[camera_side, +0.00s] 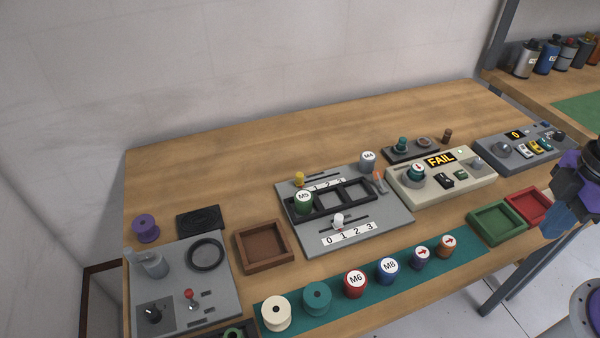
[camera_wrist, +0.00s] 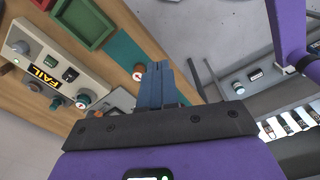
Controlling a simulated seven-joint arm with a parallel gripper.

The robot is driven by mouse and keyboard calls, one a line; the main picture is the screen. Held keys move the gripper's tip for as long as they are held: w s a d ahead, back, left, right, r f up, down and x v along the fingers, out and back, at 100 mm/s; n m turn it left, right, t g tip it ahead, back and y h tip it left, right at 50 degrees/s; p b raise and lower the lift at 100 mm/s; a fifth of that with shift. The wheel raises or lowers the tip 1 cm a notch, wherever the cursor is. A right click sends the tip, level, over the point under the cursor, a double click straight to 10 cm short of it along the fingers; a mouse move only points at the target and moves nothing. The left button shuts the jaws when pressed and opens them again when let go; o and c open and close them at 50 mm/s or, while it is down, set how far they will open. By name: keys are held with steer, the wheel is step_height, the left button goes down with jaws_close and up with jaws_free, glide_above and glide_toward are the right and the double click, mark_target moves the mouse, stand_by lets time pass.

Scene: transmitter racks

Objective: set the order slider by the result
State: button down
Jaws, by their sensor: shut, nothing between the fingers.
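The grey board (camera_side: 393,232) in the middle of the table carries two sliders. The front slider has a white knob (camera_side: 338,220) above a 0-1-2-3 scale (camera_side: 349,233), near the 1. The back slider has a yellow knob (camera_side: 299,178) at its left end; its scale is partly hidden. I cannot tell which is the order slider. The beige tester (camera_side: 440,190) shows FAIL (camera_side: 439,160), also readable in the wrist view (camera_wrist: 44,77). A cylinder with a red-arrow label (camera_side: 416,171) sits on the tester. My gripper (camera_side: 552,226) is shut and empty, off the table's front right, away from both sliders.
Cylinder M5 (camera_side: 303,202) stands in the black rack and M4 (camera_side: 367,161) at the board's back corner. Several cylinders line the teal strip (camera_side: 400,287) in front. Green (camera_side: 474,222) and red (camera_side: 543,218) trays lie right.

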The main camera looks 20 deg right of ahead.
steer(key=c, duration=1.2)
jaws_free()
steer(key=shift+w+a, duration=0.1)
steer(key=shift+a, duration=0.05)
steer(key=shift+o, duration=0.9)
steer(key=w+a+r+m, duration=0.2)
steer(key=w+a+r, duration=0.1)
steer(key=w+a, duration=0.6)
steer(key=shift+w+a+r, duration=0.2)
steer(key=shift+w+r, duration=0.05)
steer(key=shift+w, duration=0.2)
steer(key=m, duration=0.8)
glide_above(300, 174)
step_height(300, 174, down, 2)
steer(key=f, duration=0.1)
step_height(300, 174, down, 16)
steer(key=shift+f, duration=0.1)
steer(key=shift+c, duration=0.3)
jaws_close()
